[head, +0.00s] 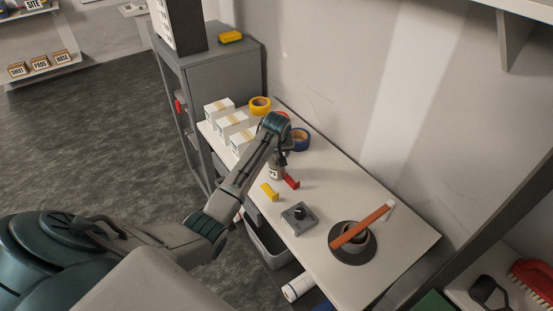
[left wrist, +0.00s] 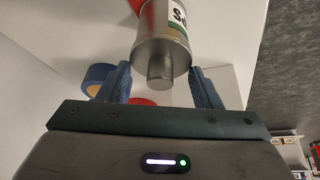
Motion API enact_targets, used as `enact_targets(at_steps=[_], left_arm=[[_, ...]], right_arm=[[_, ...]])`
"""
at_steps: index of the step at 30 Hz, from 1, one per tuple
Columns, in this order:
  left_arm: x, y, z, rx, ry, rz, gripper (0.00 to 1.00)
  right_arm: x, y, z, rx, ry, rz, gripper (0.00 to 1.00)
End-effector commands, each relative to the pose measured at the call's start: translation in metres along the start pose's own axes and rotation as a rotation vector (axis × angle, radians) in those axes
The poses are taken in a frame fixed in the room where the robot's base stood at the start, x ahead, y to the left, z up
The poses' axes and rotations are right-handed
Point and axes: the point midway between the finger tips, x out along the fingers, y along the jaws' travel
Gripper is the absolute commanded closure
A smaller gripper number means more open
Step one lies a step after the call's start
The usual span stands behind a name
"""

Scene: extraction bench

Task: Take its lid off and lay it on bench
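A small metal canister (head: 274,173) with a white label stands on the bench (head: 335,200), partly hidden by my left arm. In the left wrist view the silver lid (left wrist: 150,50) with its round knob (left wrist: 160,70) faces the camera, and the label (left wrist: 180,14) shows beyond it. My left gripper (head: 281,155) is right over the canister. In the left wrist view its fingers (left wrist: 160,82) are spread, one on each side of the lid, with the knob between them. I cannot tell whether a fingertip touches the lid. My right gripper is not in view.
A red piece (head: 291,181) and a yellow piece (head: 269,192) lie close to the canister. White boxes (head: 232,123), yellow tape (head: 260,105) and blue tape (head: 301,139) stand behind. A grey knob block (head: 299,219) and a round holder (head: 352,257) stand nearer. Bare bench lies between.

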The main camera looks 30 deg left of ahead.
Motion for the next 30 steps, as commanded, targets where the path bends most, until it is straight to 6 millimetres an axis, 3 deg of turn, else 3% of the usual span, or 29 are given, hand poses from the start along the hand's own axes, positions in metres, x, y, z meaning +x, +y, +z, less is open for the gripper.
enact_targets(at_steps=[3,14,22,30], left_arm=[[0.000,0.000,0.000,0.000,0.000,0.000,0.63],[-0.003,0.000,-0.002,0.000,0.002,0.001,0.63],[-0.029,0.002,-0.013,-0.001,0.005,0.004,0.63],[-0.055,-0.024,0.037,0.002,0.002,0.001,0.63]], right_arm=[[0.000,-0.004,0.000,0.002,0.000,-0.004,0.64],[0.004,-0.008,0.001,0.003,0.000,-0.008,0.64],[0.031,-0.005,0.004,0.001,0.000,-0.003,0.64],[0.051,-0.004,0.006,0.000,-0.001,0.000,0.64]])
